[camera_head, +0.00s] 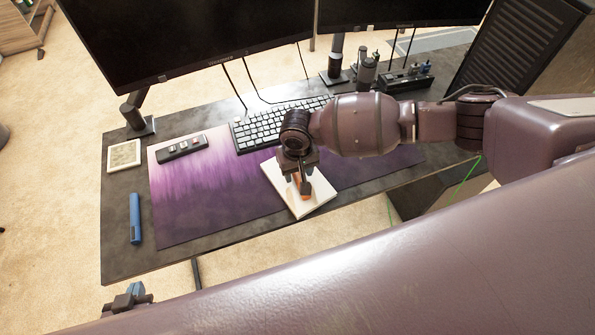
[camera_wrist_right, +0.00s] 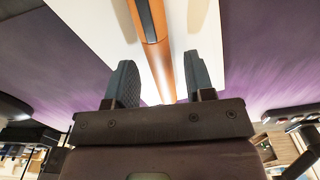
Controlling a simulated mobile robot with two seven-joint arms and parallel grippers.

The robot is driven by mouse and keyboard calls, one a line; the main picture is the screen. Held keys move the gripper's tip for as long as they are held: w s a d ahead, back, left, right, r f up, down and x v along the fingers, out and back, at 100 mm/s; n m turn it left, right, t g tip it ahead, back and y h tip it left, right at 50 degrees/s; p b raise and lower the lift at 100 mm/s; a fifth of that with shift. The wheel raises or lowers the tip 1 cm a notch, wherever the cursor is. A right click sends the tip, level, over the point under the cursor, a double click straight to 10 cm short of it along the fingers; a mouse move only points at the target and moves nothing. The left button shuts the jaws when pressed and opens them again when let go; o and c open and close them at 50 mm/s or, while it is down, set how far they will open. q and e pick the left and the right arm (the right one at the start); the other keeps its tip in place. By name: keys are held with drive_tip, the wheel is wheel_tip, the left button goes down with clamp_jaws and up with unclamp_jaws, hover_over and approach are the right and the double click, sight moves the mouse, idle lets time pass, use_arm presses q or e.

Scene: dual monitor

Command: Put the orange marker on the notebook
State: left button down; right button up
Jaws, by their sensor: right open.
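The orange marker (camera_wrist_right: 160,62) lies between the two spread fingers of my right gripper (camera_wrist_right: 160,85), with clear gaps on both sides. It appears to rest on the white notebook (camera_wrist_right: 95,22), which shows behind it. In the head view the notebook (camera_head: 322,191) lies tilted on the purple desk mat, and my right gripper (camera_head: 304,187) is right above it, hiding most of the marker (camera_head: 305,198). My left gripper (camera_head: 129,297) is low at the left, in front of the desk edge; its fingers are too small to read.
A keyboard (camera_head: 262,129) lies behind the notebook. A dark object with pale buttons (camera_head: 182,148), a square pale coaster (camera_head: 123,155) and a blue object (camera_head: 135,218) are at the left. Two monitors (camera_head: 190,35) stand behind. The mat (camera_head: 205,205) left of the notebook is clear.

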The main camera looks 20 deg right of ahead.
wheel_tip(320, 180, up, 11)
drive_tip(key=p, duration=0.2)
drive_tip(key=s+a+f+n+t+y, duration=0.1)
drive_tip(key=s+a+f+t+y, duration=0.35)
drive_tip(key=a+y, duration=0.2)
drive_tip(key=t+h, duration=0.2)
drive_tip(key=t, duration=0.3)
approach(297, 174)
drive_tip(key=shift+s+a+f+m, duration=0.15)
drive_tip(key=shift+s+a+f, duration=0.1)
drive_tip(key=shift+s+a, duration=0.25)
drive_tip(key=shift+s+a+f+m, duration=0.15)
drive_tip(key=shift+s+a+f, duration=0.2)
drive_tip(key=shift+a, duration=0.3)
drive_tip(key=s+d+f+t+h, duration=0.1)
drive_tip(key=s+d+h, duration=0.3)
drive_tip(key=s+d, duration=0.5)
drive_tip(key=d+t, duration=0.1)
drive_tip(key=d, duration=0.2)
drive_tip(key=shift+f+h, duration=0.3)
drive_tip(key=shift+h, duration=0.05)
drive_tip(key=shift+d, duration=0.1)
